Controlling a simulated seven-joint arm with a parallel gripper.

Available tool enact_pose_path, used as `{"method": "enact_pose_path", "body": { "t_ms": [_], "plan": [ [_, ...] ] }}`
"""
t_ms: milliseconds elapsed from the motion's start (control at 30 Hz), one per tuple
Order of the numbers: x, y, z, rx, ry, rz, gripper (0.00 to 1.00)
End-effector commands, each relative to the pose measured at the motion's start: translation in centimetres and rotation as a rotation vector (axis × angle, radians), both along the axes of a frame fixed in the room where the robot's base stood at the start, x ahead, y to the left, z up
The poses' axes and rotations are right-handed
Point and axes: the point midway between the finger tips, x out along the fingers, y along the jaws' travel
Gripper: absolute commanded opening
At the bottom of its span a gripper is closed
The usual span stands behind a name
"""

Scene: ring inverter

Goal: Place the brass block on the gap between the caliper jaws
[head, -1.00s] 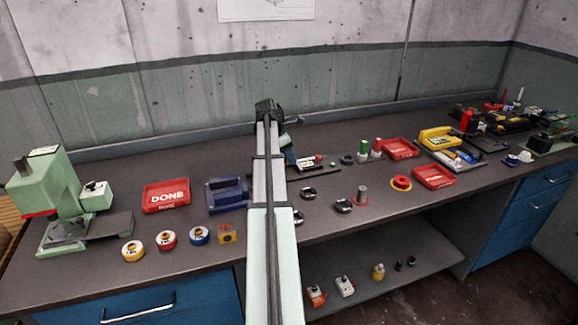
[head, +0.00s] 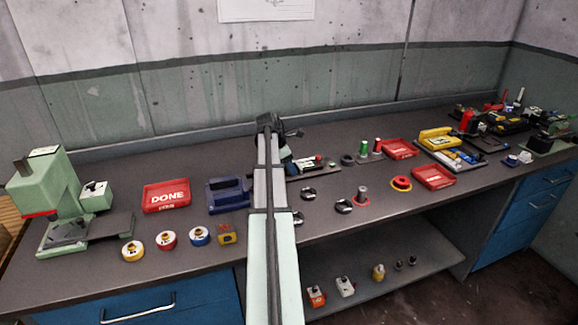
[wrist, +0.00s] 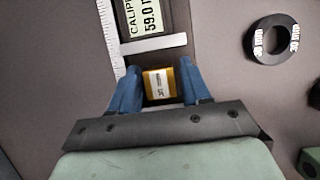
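The brass block (wrist: 160,84), yellow with a pale label on its face, is between the blue fingers of my gripper (wrist: 158,90) in the wrist view. The fingers appear closed on its two sides. The caliper (wrist: 146,18), with a ruled scale and a display, lies just ahead of the block. A pale caliper jaw bar (wrist: 160,44) crosses the picture just above the block. The gap and any second jaw are hidden or cannot be made out. In the head view the caliper (head: 308,167) shows right of my arm, which hides the block and most of the gripper.
A dark ring marked 30 mm (wrist: 272,40) lies right of the caliper. In the head view, a red DONE tray (head: 166,197) and a blue holder (head: 228,195) stand left of my arm. Several small round parts lie to the right. A green press (head: 50,190) stands at far left.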

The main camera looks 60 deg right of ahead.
Motion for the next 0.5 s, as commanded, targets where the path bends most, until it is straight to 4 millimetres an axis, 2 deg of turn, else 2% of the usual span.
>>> {"method": "enact_pose_path", "body": {
  "t_ms": [267, 367, 500],
  "plan": [
    [0.0, 0.0, 0.2, 0.000, 0.000, 0.000, 0.47],
    [0.2, 0.1, 0.8, -0.001, -0.001, 0.000, 0.47],
    [0.7, 0.6, 2.7, -0.001, -0.001, 0.001, 0.47]
  ]
}}
